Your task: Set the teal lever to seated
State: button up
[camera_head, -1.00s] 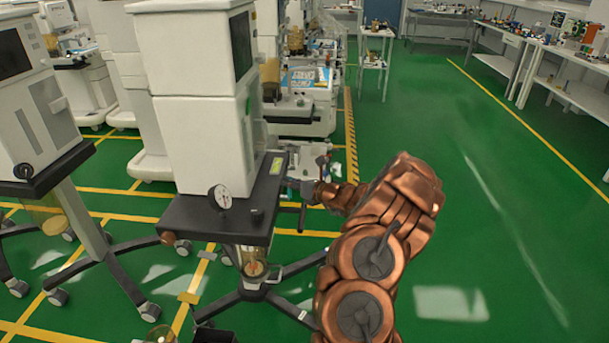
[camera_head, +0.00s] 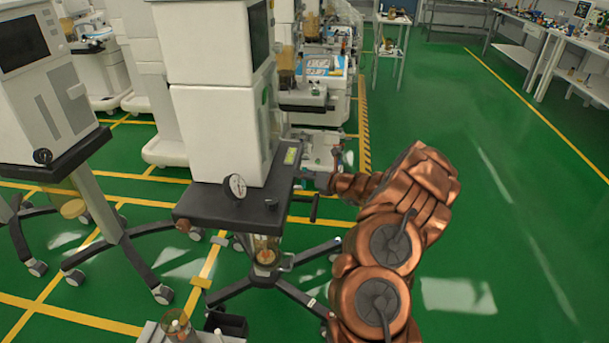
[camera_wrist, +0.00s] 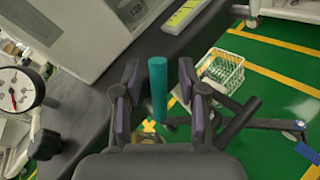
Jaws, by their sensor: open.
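The teal lever (camera_wrist: 157,90) is a short upright cylinder in the middle of the wrist view. It stands between the two fingers of my gripper (camera_wrist: 158,84), which is open, with a visible gap on each side. In the head view my gripper (camera_head: 322,182) is at the right side of the cart's dark shelf (camera_head: 212,206), and the lever cannot be made out there.
A round pressure gauge (camera_wrist: 16,92) sits left of my gripper. A dark bar (camera_wrist: 240,118) extends at the right, near a white wire basket (camera_wrist: 216,72). A white monitor housing (camera_head: 222,130) stands on the shelf. Green floor right of my arm is clear.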

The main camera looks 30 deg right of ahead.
jog(key=shift+r, duration=0.1)
jog(key=v, duration=1.2)
